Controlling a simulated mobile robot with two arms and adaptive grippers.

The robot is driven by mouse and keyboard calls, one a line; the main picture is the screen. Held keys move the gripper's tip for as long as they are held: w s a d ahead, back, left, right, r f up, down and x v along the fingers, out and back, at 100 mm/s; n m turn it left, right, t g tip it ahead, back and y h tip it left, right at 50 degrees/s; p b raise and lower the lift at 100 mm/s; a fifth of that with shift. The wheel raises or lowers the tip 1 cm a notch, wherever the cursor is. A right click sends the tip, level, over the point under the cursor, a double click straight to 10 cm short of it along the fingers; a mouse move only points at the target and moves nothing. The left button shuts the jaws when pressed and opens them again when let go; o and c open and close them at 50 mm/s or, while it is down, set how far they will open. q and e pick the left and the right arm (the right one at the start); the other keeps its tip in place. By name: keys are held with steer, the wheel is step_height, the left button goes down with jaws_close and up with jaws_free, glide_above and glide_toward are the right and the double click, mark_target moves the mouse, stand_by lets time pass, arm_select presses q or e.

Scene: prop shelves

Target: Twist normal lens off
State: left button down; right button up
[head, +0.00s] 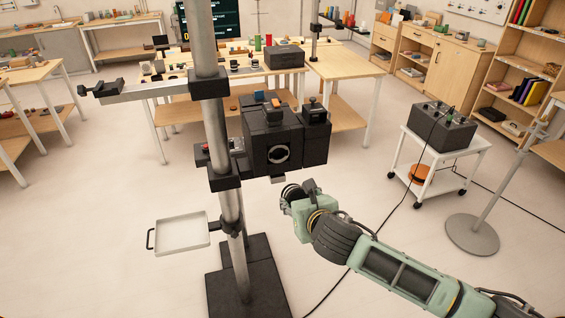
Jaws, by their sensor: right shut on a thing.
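A black box camera (258,137) is mounted on the side of a tall metal column. Its front shows a bare, pale lens mount ring (279,155) with a dark opening and no lens in it. My right gripper (291,195) is just below and in front of the camera, apart from the mount. It is shut on a small dark round thing that looks like the normal lens; the fingers and wrist largely hide it. My left gripper is not in view.
The metal column (229,205) stands on a dark base, with a small tray (181,234) at lower left and a side arm (150,93) above. A white cart (437,165) with a black box stands right. Benches line the back; the floor between is open.

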steer(key=shift+r, duration=0.1)
steer(key=shift+w+g+h, duration=0.1)
steer(key=shift+g+h, duration=0.3)
steer(key=shift+g, duration=0.4)
steer(key=f+g, duration=0.1)
steer(key=g+h, duration=0.1)
steer(key=g, duration=0.1)
steer(key=shift+f+g, duration=0.3)
steer(key=shift+f, duration=0.25)
steer(key=shift+g, duration=0.5)
steer(key=g, duration=0.2)
steer(key=f+g+h, duration=0.1)
steer(key=shift+a+f+g, duration=0.1)
steer(key=shift+f+g, duration=0.2)
steer(key=shift+g, duration=0.1)
steer(key=shift+f+g+h+b, duration=0.2)
steer(key=shift+g+h+b, duration=0.2)
steer(key=shift+g, duration=0.1)
